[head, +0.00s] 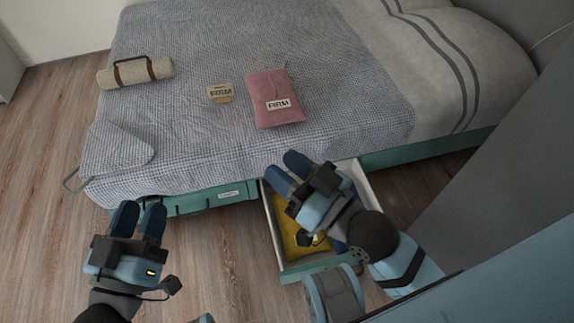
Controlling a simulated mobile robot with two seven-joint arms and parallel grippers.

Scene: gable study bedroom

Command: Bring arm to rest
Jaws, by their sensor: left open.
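My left gripper (138,214) is at the lower left, over the wooden floor in front of the bed. Its two blue fingers are apart with nothing between them. My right gripper (282,168) is at the middle, above the open drawer (277,231) and near the bed's front edge. Its fingers are apart, and I see nothing between them. The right gripper and its arm hide part of the drawer. A yellow item (287,231) lies in the drawer, partly covered by the gripper.
The bed (220,140) holds a rolled beige mat (136,72) with brown straps, a small tan labelled packet (220,93), a pink labelled pouch (270,92) and a grey cloth piece (117,148). A grey surface (500,185) stands at the right. Floor (40,180) is clear at left.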

